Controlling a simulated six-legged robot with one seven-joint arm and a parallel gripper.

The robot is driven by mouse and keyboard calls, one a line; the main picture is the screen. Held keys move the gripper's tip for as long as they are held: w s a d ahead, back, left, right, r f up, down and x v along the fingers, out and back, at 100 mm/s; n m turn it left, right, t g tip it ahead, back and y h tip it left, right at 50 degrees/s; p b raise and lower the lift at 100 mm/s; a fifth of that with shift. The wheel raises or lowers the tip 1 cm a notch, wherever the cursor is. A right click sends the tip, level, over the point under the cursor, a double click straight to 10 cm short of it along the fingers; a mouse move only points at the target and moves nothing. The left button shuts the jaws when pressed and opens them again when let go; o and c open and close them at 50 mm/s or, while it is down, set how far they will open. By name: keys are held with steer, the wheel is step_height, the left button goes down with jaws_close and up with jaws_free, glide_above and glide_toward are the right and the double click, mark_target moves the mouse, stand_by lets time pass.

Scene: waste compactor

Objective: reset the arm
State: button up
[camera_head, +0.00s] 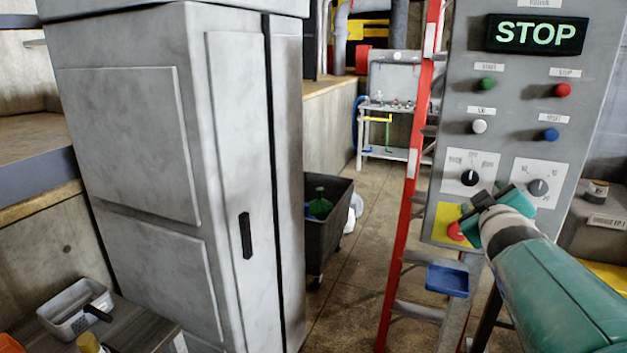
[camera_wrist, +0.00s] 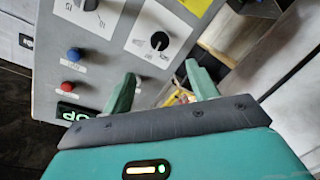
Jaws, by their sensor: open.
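My teal arm reaches in from the lower right in the head view. My gripper (camera_head: 482,212) is in front of the lower part of a grey control panel (camera_head: 520,75), over the yellow patch with a red button (camera_head: 457,231). In the wrist view my gripper (camera_wrist: 160,88) shows two teal fingers spread apart with nothing between them. The panel also shows there, tilted and upside down, with a black rotary knob (camera_wrist: 159,41), a blue button (camera_wrist: 75,54) and a red button (camera_wrist: 71,86). I cannot tell whether a finger touches the panel.
A lit STOP sign (camera_head: 536,34) tops the panel. A red ladder (camera_head: 408,190) stands just left of it. A tall grey cabinet (camera_head: 160,150) fills the left. A dark wheeled bin (camera_head: 329,228) stands behind it. Open floor (camera_head: 345,290) lies between cabinet and ladder.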

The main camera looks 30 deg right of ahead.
steer(key=w+a+f+g+y, duration=0.1)
steer(key=w+a+f+y, duration=0.15)
steer(key=a, duration=0.35)
steer(key=w+a+f+m+y, duration=0.1)
steer(key=a+f, duration=0.2)
steer(key=a, duration=0.3)
steer(key=w+a+f+g+y, duration=0.1)
steer(key=a+f+y, duration=0.1)
steer(key=a, duration=0.4)
steer(key=s+a+f+g+y, duration=0.1)
steer(key=s+a+f+y, duration=0.1)
steer(key=a, duration=0.5)
steer(key=s+a+f+g+y, duration=0.2)
steer(key=s+a+f, duration=0.1)
steer(key=a, duration=0.4)
steer(key=s+a+f+g+y, duration=0.1)
steer(key=s+a+f+y, duration=0.1)
steer(key=a, duration=0.5)
steer(key=shift+s+f+n+g, duration=0.3)
steer(key=shift+s+f, duration=0.25)
steer(key=shift+f, duration=0.4)
steer(key=shift+a, duration=0.15)
